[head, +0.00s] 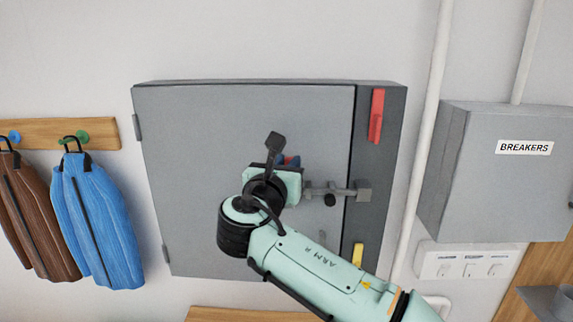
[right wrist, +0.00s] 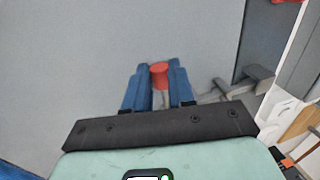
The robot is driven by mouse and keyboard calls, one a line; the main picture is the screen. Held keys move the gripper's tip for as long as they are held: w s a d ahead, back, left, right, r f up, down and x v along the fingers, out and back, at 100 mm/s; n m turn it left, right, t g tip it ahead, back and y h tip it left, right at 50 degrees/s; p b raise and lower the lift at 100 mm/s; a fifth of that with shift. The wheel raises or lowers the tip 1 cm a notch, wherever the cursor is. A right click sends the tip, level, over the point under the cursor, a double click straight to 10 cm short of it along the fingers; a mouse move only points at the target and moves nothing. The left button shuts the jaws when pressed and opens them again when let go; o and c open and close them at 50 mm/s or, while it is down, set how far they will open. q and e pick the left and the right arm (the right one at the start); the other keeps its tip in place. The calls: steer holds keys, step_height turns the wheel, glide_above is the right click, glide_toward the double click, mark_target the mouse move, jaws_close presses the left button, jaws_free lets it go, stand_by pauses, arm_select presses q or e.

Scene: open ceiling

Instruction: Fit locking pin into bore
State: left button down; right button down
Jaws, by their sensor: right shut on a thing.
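The locking pin has a red head and a grey shaft (right wrist: 160,75). In the right wrist view it stands between the blue fingers of my right gripper (right wrist: 158,88), which is shut on it. In the head view the gripper (head: 288,161) is in front of the grey cabinet door, mostly hidden by my wrist, with only a bit of blue and red showing. A grey bar latch (head: 335,190) with a block at its right end (head: 363,190) lies just right of the gripper; it also shows in the right wrist view (right wrist: 250,80). I cannot make out the bore. My left gripper is not in view.
The cabinet (head: 200,200) has a red handle (head: 376,115) and a yellow one (head: 358,255) on its dark right strip. A breaker box (head: 480,180), pipes (head: 433,100) and switches (head: 465,265) are to the right. Jackets (head: 95,215) hang at left.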

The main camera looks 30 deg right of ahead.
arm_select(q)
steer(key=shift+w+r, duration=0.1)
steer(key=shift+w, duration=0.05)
